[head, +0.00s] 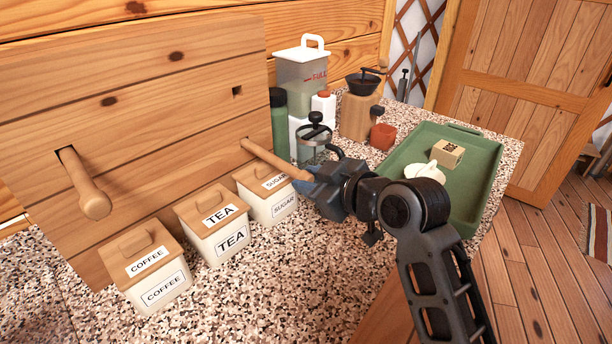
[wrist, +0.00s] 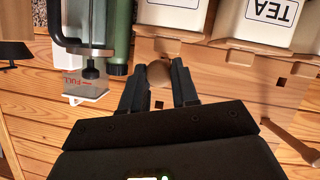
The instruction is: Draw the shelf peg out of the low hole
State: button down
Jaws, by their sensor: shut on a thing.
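The shelf peg (head: 272,158) is a round wooden rod that sticks out of the low hole on the right side of the wooden board (head: 150,75). Its inner end meets the board at the hole; how deep it sits is hidden. My gripper (head: 306,182) is shut on the peg's outer end. In the wrist view the peg's round end (wrist: 159,73) shows between the two fingers of my gripper (wrist: 158,82). A second peg (head: 84,185) sticks out of a hole at the board's left. A small square hole (head: 237,91) higher up is empty.
Coffee (head: 157,284), tea (head: 221,239) and sugar (head: 274,208) canisters stand below the pegs. A green bottle (head: 279,125), French press (head: 314,140), grinder (head: 358,112) and red cup (head: 383,137) stand behind my gripper. A green tray (head: 484,165) lies right. The front counter is clear.

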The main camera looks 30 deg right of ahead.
jog(key=s+d, duration=0.2)
jog(key=s, duration=0.4)
jog(key=shift+s, duration=0.25)
dwell(0.8)
jog(key=shift+s+d, duration=0.1)
